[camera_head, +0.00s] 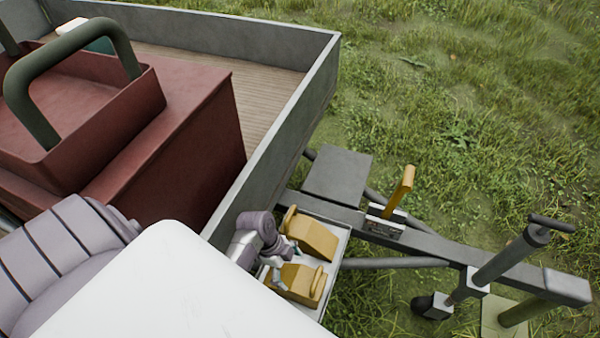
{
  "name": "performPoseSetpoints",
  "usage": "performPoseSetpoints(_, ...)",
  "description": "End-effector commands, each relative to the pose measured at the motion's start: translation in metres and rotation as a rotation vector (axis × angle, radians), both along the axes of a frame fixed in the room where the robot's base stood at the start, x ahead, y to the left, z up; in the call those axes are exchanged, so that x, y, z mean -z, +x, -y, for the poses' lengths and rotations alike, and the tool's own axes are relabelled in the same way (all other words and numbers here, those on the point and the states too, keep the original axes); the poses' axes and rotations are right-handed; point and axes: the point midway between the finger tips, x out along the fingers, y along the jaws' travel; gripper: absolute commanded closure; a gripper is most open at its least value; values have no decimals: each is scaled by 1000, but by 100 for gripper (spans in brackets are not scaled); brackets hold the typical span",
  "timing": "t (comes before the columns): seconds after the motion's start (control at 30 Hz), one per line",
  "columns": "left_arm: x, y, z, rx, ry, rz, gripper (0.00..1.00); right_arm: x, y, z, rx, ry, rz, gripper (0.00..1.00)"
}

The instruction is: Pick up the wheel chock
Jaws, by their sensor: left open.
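Two yellow wheel chocks sit in a grey tray (336,262) at the front of the trailer. The farther chock (313,238) lies toward the back of the tray, and the nearer chock (303,284) lies toward its front. My left gripper (285,262) is open over the tray's left side, close to both chocks. Its fingers partly cover their left ends. I cannot tell whether a finger touches either chock. My right gripper is not in view.
The trailer's grey side wall (275,138) rises just left of the tray. A dark red box (190,150) stands on the trailer bed. A yellow lever (404,188) and a jockey wheel post (510,255) stand along the drawbar (450,255). Grass lies beyond.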

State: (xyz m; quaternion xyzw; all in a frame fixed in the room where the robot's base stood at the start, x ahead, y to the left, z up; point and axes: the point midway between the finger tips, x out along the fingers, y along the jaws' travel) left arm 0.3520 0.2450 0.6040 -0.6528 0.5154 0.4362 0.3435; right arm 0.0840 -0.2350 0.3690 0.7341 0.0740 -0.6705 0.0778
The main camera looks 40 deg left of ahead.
Motion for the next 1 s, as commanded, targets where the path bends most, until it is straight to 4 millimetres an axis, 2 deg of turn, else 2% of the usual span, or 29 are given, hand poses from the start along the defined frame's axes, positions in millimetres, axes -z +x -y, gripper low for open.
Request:
performPoseSetpoints(0.27, 24, 3, 10, -2, 0, 0, 0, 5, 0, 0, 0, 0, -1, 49)
performPoseSetpoints(0.53, 63, 6, 25, -2, -1, -1, 0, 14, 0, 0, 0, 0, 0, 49)
performPoseSetpoints(0.87, 69, 7, 28, -1, 2, 1, 0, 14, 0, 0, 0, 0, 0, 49)
performPoseSetpoints(1.0, 69, 7, 28, -2, 2, 1, 22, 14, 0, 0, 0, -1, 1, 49)
